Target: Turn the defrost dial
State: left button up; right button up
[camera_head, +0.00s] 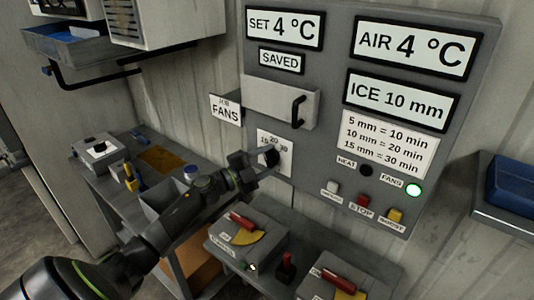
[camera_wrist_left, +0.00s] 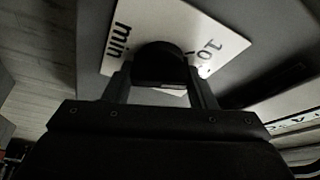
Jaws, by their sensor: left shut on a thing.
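The defrost dial (camera_head: 272,157) is a black knob on a white plate (camera_head: 264,139) marked with minute numbers, low on the left of the grey control panel (camera_head: 225,75). My left gripper (camera_head: 266,163) reaches it from the lower left and is shut on the knob. In the left wrist view the black knob (camera_wrist_left: 160,66) sits between the two fingers, in front of the white plate (camera_wrist_left: 205,38), where "min" and "10" show. The gripper hides part of the scale, so I cannot tell where the dial points. My right gripper is not in view.
The panel signs read AIR 4 °C and ICE 10 mm (camera_head: 402,99). Boxes with red levers (camera_head: 246,231) stand below the panel. A cluttered bench (camera_head: 120,200) is at left.

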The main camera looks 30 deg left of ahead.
pick_arm(q)
jog(key=m+g+p, duration=0.1)
jog(key=m+p, duration=0.1)
jog(key=m, duration=0.1)
jog(key=shift+r, duration=0.1)
jog(key=shift+m+g+p, duration=0.4)
jog(key=shift+m+p, duration=0.2)
jog(key=shift+p, duration=0.05)
jog(key=shift+f, duration=0.2)
jog(key=o, duration=1)
jog(key=shift+s, duration=0.1)
